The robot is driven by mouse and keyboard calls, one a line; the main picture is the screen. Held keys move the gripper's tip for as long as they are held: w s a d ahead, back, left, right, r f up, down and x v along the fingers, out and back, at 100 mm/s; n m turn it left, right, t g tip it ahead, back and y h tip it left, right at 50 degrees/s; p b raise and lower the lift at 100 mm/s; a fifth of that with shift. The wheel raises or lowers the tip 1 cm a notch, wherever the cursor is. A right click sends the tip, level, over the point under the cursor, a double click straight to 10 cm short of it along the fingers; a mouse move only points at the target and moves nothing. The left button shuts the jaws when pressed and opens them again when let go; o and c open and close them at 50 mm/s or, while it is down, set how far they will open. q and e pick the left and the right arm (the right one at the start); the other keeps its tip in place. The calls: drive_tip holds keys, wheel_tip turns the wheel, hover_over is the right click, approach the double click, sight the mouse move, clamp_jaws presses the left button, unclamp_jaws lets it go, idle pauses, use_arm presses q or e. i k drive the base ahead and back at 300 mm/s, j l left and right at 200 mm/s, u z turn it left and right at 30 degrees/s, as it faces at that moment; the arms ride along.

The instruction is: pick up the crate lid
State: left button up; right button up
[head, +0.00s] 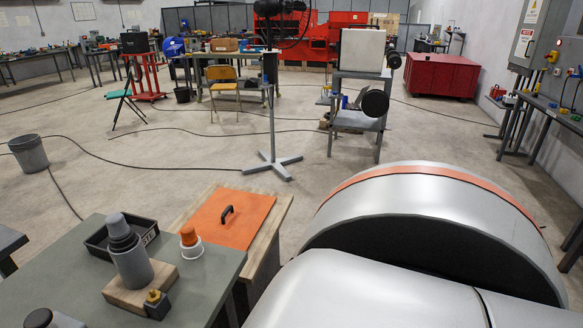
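Neither of my grippers shows in the head view, and nothing is seen touching the lid.
On the table (203,296) stand a grey stepped cylinder on a wooden block (128,291), a black bin (97,243) and a white cup with an orange top (191,248). A fan stand (273,165) is beyond the crate. My own grey arm hides the lower right.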

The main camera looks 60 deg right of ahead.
sight(231, 217)
drive_tip(key=z, duration=1.65)
drive_tip(key=u, duration=3.65)
drive_tip(key=z, duration=3.6)
